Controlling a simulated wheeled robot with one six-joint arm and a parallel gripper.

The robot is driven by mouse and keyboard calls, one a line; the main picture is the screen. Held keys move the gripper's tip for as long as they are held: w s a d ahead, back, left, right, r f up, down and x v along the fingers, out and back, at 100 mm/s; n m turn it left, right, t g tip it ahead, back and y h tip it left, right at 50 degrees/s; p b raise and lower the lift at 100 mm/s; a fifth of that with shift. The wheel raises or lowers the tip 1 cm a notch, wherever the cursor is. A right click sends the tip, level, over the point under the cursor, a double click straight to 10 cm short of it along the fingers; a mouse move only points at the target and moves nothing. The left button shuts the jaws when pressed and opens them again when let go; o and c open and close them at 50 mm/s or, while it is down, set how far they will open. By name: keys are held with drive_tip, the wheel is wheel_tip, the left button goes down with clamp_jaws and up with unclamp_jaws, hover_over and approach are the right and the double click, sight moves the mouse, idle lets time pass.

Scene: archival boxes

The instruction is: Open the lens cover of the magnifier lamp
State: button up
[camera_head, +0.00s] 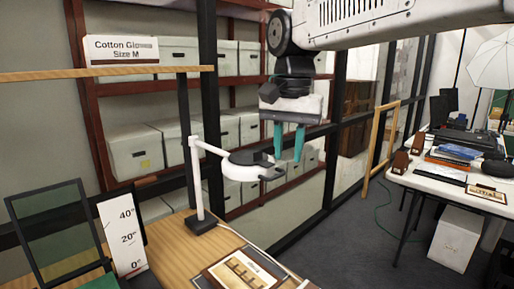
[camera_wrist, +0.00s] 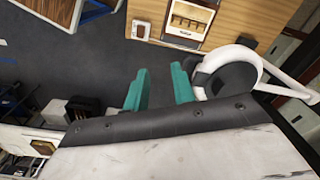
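The magnifier lamp (camera_head: 201,172) stands on the wooden bench, with a black base, a white post and arm, and a round white head. The dark lens cover (camera_head: 250,159) lies flat over the head, seemingly closed.
The wooden bench (camera_head: 172,238) holds a framed card (camera_head: 243,272), a white scale board (camera_head: 122,236) and a dark framed panel (camera_head: 60,232). Shelves of archival boxes (camera_head: 135,150) stand behind. A cluttered white desk (camera_head: 430,178) is at right, with open floor between.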

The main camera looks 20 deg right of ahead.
sight(252, 154)
drive_tip(key=w+r+m, duration=0.1)
drive_tip(key=w, duration=0.3)
drive_tip(key=w+a+r+m, duration=0.1)
drive_tip(key=w+m, duration=0.1)
drive_tip(key=w, duration=0.2)
drive_tip(key=w+r+m, duration=0.1)
drive_tip(key=w+m, duration=0.1)
drive_tip(key=w, duration=0.2)
drive_tip(key=shift+a+r, duration=0.2)
drive_tip(key=shift+a, duration=0.2)
wheel_tip(252, 154, down, 7)
drive_tip(key=shift+s+f, duration=0.1)
drive_tip(key=shift+f, duration=0.05)
clamp_jaws()
idle(0.5)
